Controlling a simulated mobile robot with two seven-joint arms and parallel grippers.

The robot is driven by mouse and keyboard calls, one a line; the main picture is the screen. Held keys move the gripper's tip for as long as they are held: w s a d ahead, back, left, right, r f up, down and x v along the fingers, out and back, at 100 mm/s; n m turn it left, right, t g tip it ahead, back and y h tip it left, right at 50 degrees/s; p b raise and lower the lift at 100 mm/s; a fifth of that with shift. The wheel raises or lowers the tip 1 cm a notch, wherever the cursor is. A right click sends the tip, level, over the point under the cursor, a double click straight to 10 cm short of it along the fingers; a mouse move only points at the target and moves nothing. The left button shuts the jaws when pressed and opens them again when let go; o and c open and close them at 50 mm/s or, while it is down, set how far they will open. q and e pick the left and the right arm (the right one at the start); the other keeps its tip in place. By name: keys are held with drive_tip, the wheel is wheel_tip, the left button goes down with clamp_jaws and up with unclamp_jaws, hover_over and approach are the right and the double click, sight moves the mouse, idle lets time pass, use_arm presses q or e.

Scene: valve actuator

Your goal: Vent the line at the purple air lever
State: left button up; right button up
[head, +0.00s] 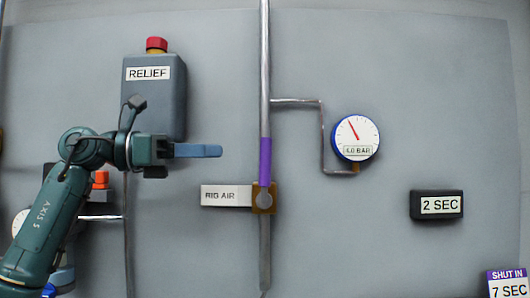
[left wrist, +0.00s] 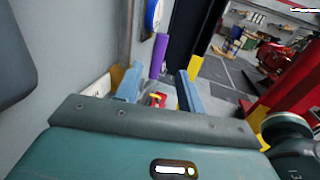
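The purple air lever (head: 265,160) stands upright, in line with the silver pipe, above a brass valve body (head: 263,198) beside the RIG AIR label (head: 220,195). My left gripper (head: 218,151) is to the left of the lever, at about its height in the picture, with a visible gap. In the left wrist view, the gripper's two blue fingers (left wrist: 158,74) are spread apart with nothing gripped. The purple lever (left wrist: 158,55) shows between and beyond their tips. My right gripper is in neither view.
A RELIEF box (head: 153,100) with a red button sits above my left arm. A gauge (head: 356,138) reads 4.0 BAR; its thin pipe joins the main pipe. A 2 SEC box (head: 437,205) and a SHUT IN sign (head: 507,283) are at right. Bare panel lies between gripper and lever.

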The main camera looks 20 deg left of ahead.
use_arm(q)
drive_tip(key=p, duration=0.2)
hover_over(266, 182)
drive_tip(key=w, duration=0.1)
drive_tip(key=shift+a, duration=0.15)
drive_tip(key=shift+c, duration=0.5)
clamp_jaws()
